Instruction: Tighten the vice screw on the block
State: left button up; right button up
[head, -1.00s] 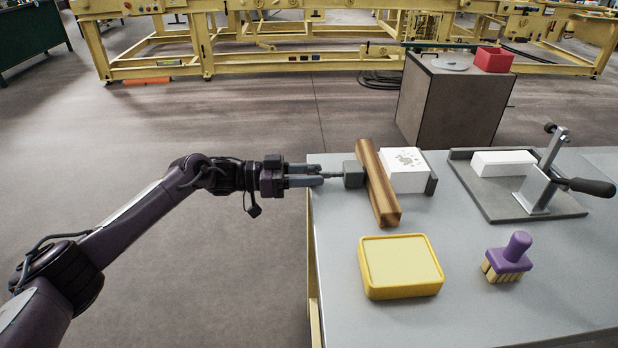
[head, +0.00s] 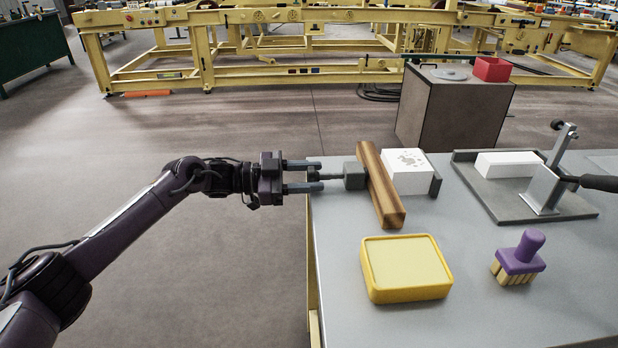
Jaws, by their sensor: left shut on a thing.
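The vice has a grey jaw block (head: 354,174) on the left, with a brown wooden bar (head: 379,186) beside it. A white block (head: 408,171) with grey marks lies right of the bar, against a grey end plate (head: 435,185). The vice screw (head: 330,176) runs out to the left past the table edge. My left gripper (head: 316,176) is shut on the screw's outer end, one finger above and one below it. The screw's grip end is partly hidden. I cannot tell whether any gap is left at the block. My right gripper is not in view.
A yellow tray (head: 405,295) and a purple-handled brush (head: 519,262) lie at the front of the table. A press with a lever (head: 543,188) and a white block (head: 508,163) on its plate stands at right. A cabinet with a red bin (head: 491,69) is behind.

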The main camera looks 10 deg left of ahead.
pick_arm(q)
jog(key=shift+a, duration=0.1)
jog(key=o, duration=0.7)
jog(key=shift+a, duration=0.15)
jog(key=s+a, duration=0.1)
jog(key=a, duration=0.6)
jog(key=shift+s+a, duration=0.25)
jog(key=shift+s, duration=0.05)
